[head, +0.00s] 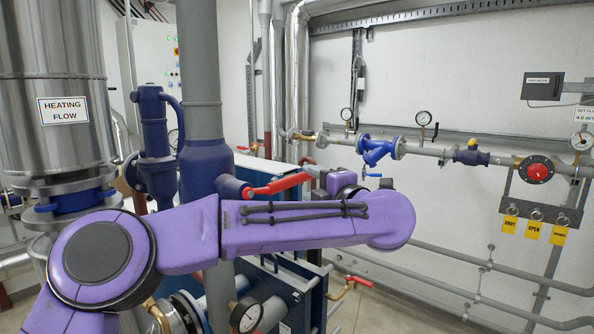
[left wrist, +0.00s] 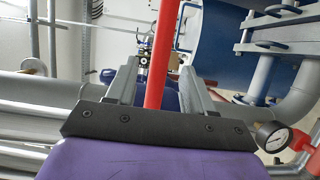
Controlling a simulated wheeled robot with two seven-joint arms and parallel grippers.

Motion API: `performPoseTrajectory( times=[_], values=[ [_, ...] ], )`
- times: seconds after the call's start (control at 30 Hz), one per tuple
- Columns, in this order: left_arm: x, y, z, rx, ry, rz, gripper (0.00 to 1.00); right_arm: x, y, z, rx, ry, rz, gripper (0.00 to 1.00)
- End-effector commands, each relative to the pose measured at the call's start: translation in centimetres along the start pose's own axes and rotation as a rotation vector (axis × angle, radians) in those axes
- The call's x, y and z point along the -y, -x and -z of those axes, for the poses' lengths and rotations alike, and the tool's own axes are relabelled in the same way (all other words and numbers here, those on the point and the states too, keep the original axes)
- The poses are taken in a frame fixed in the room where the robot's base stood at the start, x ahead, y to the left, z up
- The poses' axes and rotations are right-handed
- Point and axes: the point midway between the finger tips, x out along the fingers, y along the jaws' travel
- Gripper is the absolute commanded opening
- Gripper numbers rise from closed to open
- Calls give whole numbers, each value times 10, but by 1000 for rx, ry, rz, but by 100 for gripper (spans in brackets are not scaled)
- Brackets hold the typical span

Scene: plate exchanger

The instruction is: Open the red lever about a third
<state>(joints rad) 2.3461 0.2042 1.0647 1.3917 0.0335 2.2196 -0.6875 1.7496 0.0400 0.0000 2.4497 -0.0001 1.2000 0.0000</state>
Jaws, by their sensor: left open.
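The red lever (head: 278,184) sticks out to the right from a dark blue valve body (head: 230,187) on the grey vertical pipe, in the middle of the head view. My left gripper (head: 318,174) is at the lever's right end, partly hidden behind my purple arm. In the left wrist view, the red lever (left wrist: 165,45) runs between the two grey fingers of my left gripper (left wrist: 160,68). The fingers are open, with a visible gap on each side of the lever. My right gripper is not in view.
A steel column labelled heating flow (head: 64,112) stands at the left. A pressure gauge (head: 246,315) sits below my arm. Blue exchanger plates (head: 290,285) lie behind and under it. A wall pipe with a blue strainer (head: 378,150) runs at the right.

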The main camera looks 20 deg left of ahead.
Motion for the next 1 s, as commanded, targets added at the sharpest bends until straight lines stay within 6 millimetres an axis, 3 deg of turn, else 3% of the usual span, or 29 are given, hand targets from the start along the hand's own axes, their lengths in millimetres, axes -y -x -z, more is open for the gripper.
performPoseTrajectory(
  times=[0.03,0.1,0.3,0.67,0.8,0.83,1.0],
  values=[
    [-6,-14,1,-4,0,6,52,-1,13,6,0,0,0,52],
    [-6,-30,0,-3,-2,5,52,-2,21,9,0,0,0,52],
    [-3,-63,0,0,-2,2,52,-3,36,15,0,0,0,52],
    [0,-72,0,1,-2,-2,52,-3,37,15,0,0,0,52],
    [0,-72,0,1,-2,-2,7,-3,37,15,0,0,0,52],
    [0,-72,0,1,-2,-2,0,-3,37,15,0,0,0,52],
    [1,-72,1,-1,1,-3,0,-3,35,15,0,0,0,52]
  ],
)
